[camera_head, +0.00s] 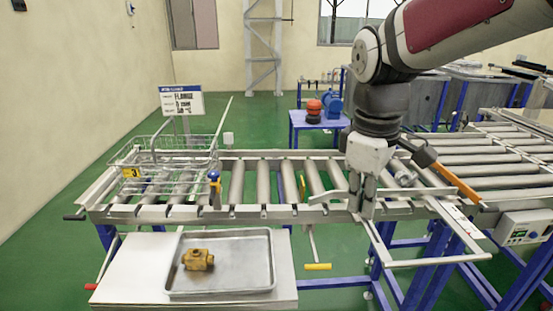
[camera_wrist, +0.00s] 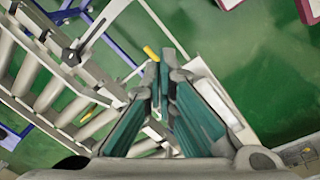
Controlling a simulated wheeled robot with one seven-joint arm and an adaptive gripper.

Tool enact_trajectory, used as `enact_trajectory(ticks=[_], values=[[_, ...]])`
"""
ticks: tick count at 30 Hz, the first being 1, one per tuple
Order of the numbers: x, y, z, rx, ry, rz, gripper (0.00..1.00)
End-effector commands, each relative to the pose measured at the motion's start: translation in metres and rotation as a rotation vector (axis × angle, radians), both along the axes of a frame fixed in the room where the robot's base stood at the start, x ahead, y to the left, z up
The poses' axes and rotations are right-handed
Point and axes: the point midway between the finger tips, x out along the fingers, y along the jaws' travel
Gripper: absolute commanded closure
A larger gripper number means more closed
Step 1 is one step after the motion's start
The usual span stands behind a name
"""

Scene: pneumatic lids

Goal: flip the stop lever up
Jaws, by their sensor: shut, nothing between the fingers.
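A lever with a yellow grip (camera_head: 317,266) hangs down at the front of the roller conveyor (camera_head: 265,213); it may be the stop lever, but no label shows this. Its yellow grip also shows in the wrist view (camera_wrist: 150,52), just left of my fingertips in the picture. My gripper (camera_head: 367,214) points down at the conveyor's front rail, right of the yellow grip and higher than it. In the wrist view my gripper (camera_wrist: 165,62) has its fingers together with nothing between them. I cannot tell whether the fingertips touch the rail.
A wire basket (camera_head: 150,165) stands on the conveyor's left part. A metal tray (camera_head: 235,275) with a brass fitting (camera_head: 198,260) lies on the white table in front. A blue-and-yellow post (camera_head: 214,185) stands at the front rail. An orange bar (camera_head: 455,184) lies right of my gripper.

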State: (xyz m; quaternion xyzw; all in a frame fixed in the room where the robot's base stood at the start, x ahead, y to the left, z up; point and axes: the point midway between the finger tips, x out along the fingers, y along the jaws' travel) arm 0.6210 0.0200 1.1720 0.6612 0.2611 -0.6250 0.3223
Motion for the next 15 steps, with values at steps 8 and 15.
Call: enact_trajectory(ticks=[8,15], values=[[0.061,0.014,-0.039,0.019,0.146,0.323,1.0],[0.102,0.024,-0.077,0.075,0.236,0.573,1.0]])
